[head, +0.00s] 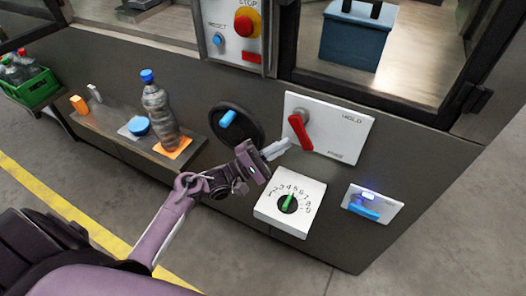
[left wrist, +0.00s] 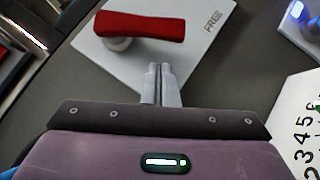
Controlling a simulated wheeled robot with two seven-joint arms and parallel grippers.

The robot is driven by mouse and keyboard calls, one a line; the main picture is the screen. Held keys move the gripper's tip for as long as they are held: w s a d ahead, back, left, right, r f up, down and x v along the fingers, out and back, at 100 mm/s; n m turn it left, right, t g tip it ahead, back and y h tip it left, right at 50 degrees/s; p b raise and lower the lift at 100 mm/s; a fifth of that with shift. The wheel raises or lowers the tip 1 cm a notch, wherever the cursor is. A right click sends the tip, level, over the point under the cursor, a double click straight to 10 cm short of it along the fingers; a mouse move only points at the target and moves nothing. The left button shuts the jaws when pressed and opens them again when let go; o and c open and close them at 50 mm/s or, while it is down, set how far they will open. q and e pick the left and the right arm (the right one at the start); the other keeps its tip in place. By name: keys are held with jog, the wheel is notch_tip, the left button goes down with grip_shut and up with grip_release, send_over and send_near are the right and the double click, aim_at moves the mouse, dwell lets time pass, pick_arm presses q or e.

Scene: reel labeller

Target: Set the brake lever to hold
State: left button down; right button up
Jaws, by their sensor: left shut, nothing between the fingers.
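The brake lever (head: 300,132) is a red handle on a white plate (head: 338,128) marked HOLD at the upper right and FREE at the lower right. In the head view the handle points down and slightly right, on the FREE side. In the left wrist view the red lever (left wrist: 145,25) lies across the top, its right end near the word FREE. My left gripper (head: 284,146) is shut and empty, its tips just left of the handle's lower part. In the left wrist view the closed fingers (left wrist: 161,72) are below the handle; contact cannot be told. My right gripper is not in view.
A numbered dial (head: 274,207) with a green pointer sits below the lever plate. A black handwheel with a blue knob (head: 228,118) is at left, and a blue switch (head: 364,212) at lower right. A shelf (head: 109,117) holds a bottle (head: 158,108). A stop button (head: 246,22) is above.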

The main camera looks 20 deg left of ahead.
aim_at(303, 130)
pick_arm(q)
jog(key=shift+s+d+r, duration=0.1)
jog(key=shift+d+r, duration=0.2)
jog(key=shift+d, duration=0.2)
jog(key=shift+d+r, duration=0.3)
jog(key=shift+d, duration=0.2)
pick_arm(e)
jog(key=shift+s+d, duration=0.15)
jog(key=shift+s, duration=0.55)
pick_arm(q)
jog(key=shift+d+t, duration=0.15)
jog(key=shift+t, duration=0.15)
